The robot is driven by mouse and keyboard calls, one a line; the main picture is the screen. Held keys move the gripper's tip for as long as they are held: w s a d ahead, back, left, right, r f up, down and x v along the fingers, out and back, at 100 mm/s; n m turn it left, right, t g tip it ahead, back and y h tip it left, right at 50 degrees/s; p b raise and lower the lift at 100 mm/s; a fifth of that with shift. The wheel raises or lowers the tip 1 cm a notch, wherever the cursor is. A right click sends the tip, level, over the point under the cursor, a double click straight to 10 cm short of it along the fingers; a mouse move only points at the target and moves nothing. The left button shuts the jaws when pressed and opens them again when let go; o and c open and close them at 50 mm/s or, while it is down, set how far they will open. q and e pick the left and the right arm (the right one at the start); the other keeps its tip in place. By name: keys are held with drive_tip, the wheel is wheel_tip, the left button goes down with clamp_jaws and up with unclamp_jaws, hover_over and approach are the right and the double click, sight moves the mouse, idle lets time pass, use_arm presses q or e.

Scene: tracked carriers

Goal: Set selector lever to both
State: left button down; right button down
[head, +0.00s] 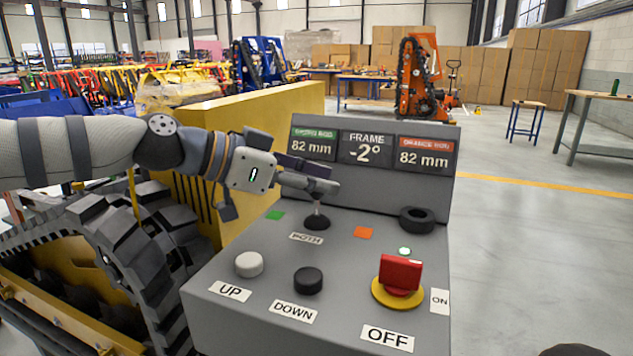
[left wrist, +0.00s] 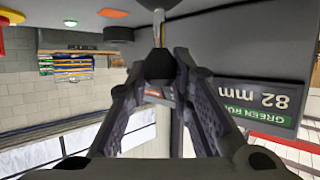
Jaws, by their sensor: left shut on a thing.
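The selector lever (head: 317,210) rises from a black boot on the grey console, behind the label "BOTH" (head: 306,238). Its stem looks close to upright. A green mark (head: 275,214) lies to its left and an orange mark (head: 363,232) to its right. My left gripper (head: 324,187) comes in from the left and is shut on the lever's top, which its fingers largely hide in the head view. In the left wrist view the dark knob (left wrist: 159,63) sits between the fingertips, with the metal stem beyond.
The console carries a white UP button (head: 249,264), a black DOWN button (head: 308,280), a red switch (head: 400,274) on a yellow disc and a black ring (head: 417,220). The display panel (head: 366,150) behind reads 82 mm, -2° and 82 mm. A tracked yellow machine stands left.

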use_arm(q)
drive_tip(key=c, duration=1.4)
unclamp_jaws()
drive_tip(key=v, duration=1.2)
drive_tip(key=shift+s+f, duration=0.1)
drive_tip(key=shift+f, duration=0.05)
